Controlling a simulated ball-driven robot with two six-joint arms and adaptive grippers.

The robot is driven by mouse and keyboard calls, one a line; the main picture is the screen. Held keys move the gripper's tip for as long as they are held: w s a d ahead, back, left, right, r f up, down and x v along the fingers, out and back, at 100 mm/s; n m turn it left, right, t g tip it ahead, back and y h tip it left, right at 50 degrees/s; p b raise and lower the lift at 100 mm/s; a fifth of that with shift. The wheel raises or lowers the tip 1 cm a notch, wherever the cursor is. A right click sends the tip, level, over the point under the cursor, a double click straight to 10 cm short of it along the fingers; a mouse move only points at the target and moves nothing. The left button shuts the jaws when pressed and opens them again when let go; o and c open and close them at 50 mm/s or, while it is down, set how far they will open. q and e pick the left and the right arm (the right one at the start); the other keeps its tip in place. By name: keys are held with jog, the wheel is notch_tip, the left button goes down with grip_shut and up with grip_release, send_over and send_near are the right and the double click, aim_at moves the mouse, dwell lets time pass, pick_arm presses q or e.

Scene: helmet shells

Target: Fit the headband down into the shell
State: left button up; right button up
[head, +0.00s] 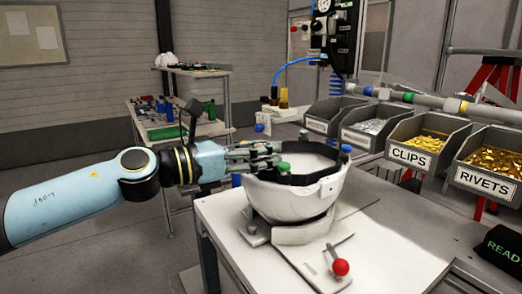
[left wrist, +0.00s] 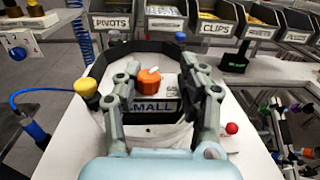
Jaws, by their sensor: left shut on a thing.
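The white helmet shell (head: 290,200) sits open side up on a fixture on the bench. The black headband (head: 318,190) is a ring at the shell's mouth, partly inside it; how deep it sits is hard to tell. My left gripper (head: 275,158) reaches over the shell's near-left rim and is shut on the headband. In the left wrist view, the headband (left wrist: 150,47) arches beyond the fingers, with an orange knob (left wrist: 149,77) and a SMALL label (left wrist: 153,106) between them. The fingertip contact is partly hidden. My right gripper is not in view.
Blue (head: 346,148) and green (head: 282,168) knobs stand around the shell's rim. A red-knobbed lever (head: 341,267) is in front of the fixture. CLIPS (head: 418,140) and RIVETS (head: 488,160) bins line the back. The bench's right front (head: 400,240) is clear.

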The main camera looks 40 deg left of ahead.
pick_arm(q)
jog(key=shift+f+b, duration=0.3)
jog(key=shift+f, duration=0.1)
jog(key=o, duration=1.3)
jog(key=shift+r, duration=5.05)
